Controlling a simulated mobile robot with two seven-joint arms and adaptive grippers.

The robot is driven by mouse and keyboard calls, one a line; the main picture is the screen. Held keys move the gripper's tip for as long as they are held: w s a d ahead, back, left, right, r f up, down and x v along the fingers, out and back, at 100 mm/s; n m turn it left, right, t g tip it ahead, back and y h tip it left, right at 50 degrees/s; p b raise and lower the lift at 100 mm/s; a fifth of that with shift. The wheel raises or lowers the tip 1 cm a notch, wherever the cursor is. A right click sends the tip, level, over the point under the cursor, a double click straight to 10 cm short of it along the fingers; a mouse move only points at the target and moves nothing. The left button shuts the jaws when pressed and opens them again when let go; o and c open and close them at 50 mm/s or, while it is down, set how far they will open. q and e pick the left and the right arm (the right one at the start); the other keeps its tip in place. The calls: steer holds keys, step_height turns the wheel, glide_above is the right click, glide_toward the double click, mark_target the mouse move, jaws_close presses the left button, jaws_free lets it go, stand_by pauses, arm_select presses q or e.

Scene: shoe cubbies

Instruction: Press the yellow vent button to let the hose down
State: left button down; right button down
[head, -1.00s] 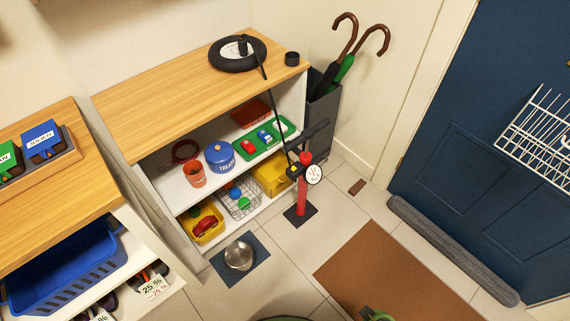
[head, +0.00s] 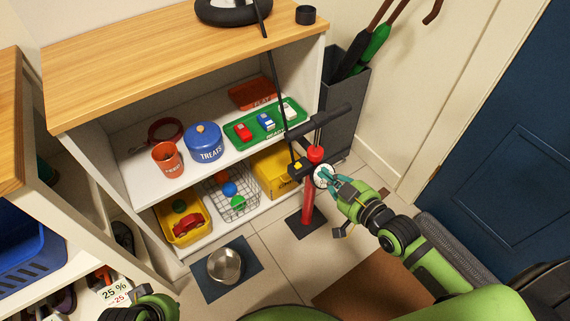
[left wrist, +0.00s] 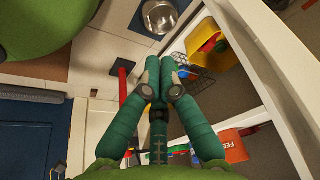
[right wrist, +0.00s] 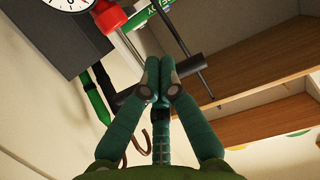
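The red floor pump (head: 308,205) stands upright on a dark base in front of the shoe shelf. Its yellow vent button (head: 297,165) sits on the black head, left of the white gauge (head: 321,176). The black hose (head: 275,85) runs from the head up to the tyre (head: 234,12) on the shelf top. My right gripper (head: 329,180) is shut and empty, its tips overlapping the gauge; contact is unclear. My left gripper (left wrist: 160,75) is shut and empty, low in front.
The shelf holds a blue treats pot (head: 204,143), an orange cup (head: 167,158) and a green tray (head: 287,116). A metal bowl (head: 225,265) lies on a mat left of the pump. The umbrella stand (head: 345,95) is behind the pump, right of the shelf.

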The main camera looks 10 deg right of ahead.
steer(key=shift+a+r, duration=0.1)
steer(key=shift+r, duration=0.1)
